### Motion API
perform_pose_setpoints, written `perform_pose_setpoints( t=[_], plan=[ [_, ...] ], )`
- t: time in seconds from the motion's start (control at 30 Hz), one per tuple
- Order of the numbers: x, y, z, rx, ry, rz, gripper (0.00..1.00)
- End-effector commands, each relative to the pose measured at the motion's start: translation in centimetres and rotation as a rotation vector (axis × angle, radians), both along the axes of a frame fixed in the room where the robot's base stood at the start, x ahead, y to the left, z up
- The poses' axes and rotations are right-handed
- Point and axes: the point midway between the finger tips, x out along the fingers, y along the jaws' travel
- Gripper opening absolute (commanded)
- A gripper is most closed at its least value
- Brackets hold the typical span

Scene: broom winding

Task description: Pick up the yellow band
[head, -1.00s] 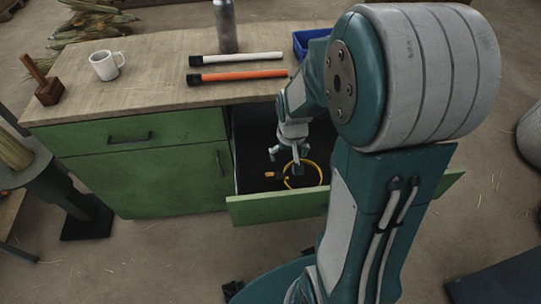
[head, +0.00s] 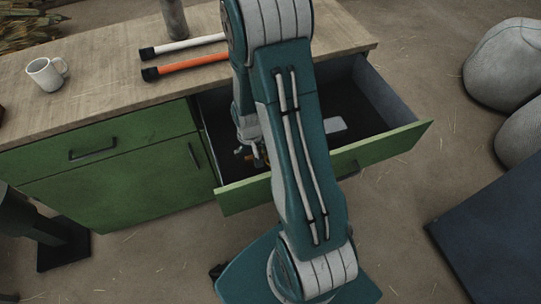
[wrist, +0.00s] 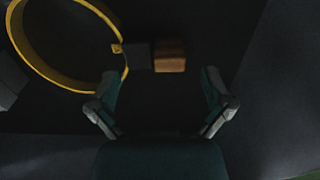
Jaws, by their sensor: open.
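The yellow band (wrist: 47,69) is a ring lying in the dark open drawer (head: 398,146). In the wrist view it fills the upper left, ahead and left of my gripper. Its right edge meets a small buckle and a dark piece. My gripper (wrist: 160,112) is open and empty, its fingers spread apart. The band's right side is near the left fingertip; I cannot tell whether they touch. In the head view my gripper (head: 253,158) is inside the drawer, and my arm hides most of the band.
A brown block (wrist: 169,55) lies ahead between the fingertips. A pale flat object (head: 336,124) lies deeper right in the drawer. On the worktop (head: 105,85) are a white mug (head: 45,75), a white-handled stick (head: 190,43) and an orange one (head: 190,65). Drawer walls surround my gripper.

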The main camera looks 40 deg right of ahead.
Motion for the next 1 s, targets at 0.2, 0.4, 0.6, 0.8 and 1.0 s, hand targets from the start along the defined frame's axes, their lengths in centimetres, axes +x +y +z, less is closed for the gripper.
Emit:
perform_pose_setpoints(
  t=[0.2, 0.4, 0.6, 0.8, 1.0],
  plan=[
    [0.2, -0.5, -3.2, 0.005, 0.004, -0.003, 1.00],
    [0.2, -0.3, -3.9, 0.002, 0.001, -0.001, 1.00],
    [0.2, -0.2, -3.8, 0.000, 0.001, -0.002, 0.73],
    [0.2, -0.3, -3.8, 0.002, 0.002, -0.001, 0.38],
    [0.2, -0.4, -3.8, 0.002, 0.001, -0.002, 0.38]
  ],
)
